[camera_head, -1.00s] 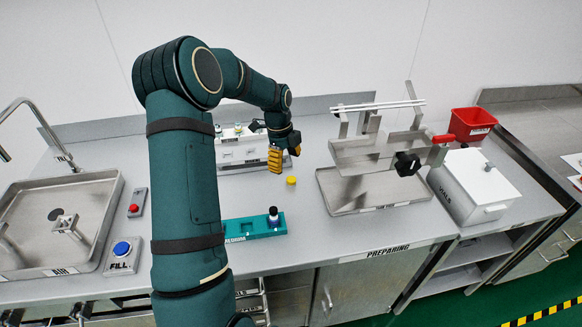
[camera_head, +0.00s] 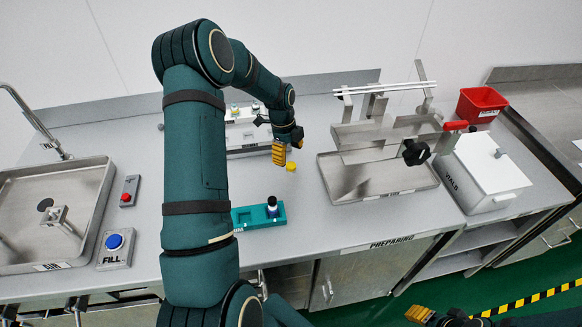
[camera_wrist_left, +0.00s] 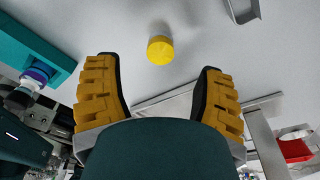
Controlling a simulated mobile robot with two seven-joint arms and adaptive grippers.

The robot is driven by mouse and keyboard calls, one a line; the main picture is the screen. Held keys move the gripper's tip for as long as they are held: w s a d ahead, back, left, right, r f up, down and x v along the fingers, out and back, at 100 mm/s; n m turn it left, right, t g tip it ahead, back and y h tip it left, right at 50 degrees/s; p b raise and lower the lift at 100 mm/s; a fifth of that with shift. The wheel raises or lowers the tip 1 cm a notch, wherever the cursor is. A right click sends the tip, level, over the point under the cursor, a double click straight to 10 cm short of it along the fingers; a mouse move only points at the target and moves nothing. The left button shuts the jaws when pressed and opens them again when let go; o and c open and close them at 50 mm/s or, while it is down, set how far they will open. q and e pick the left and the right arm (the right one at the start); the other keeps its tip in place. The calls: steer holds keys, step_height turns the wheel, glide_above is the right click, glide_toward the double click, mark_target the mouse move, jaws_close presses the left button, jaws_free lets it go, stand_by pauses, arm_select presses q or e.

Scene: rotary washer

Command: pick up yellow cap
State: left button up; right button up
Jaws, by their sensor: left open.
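The yellow cap (camera_head: 291,167) lies on the grey counter. In the left wrist view the cap (camera_wrist_left: 160,50) shows ahead of the gap between my fingers, untouched. My left gripper (camera_head: 285,151) is open and empty, just above and beside the cap; its two yellow ribbed fingers also show spread apart in the left wrist view (camera_wrist_left: 158,68). My right gripper (camera_head: 420,314) shows only partly at the bottom edge of the head view, away from the counter; its opening cannot be made out.
A teal holder (camera_head: 245,217) with a dark-topped vial (camera_head: 272,206) stands nearer the front. A white rack (camera_head: 242,130) is behind my left gripper. A metal tray with a stand (camera_head: 375,190) is to the right. The sink (camera_head: 60,205) is at far left.

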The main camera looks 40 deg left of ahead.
mark_target(291, 165)
arm_select(q)
steer(key=shift+w+d+f, duration=0.1)
steer(key=shift+d+f, duration=0.15)
steer(key=shift+f, duration=1.15)
steer(key=shift+d+f, duration=0.2)
steer(key=shift+f, duration=1.2)
steer(key=c, duration=0.9)
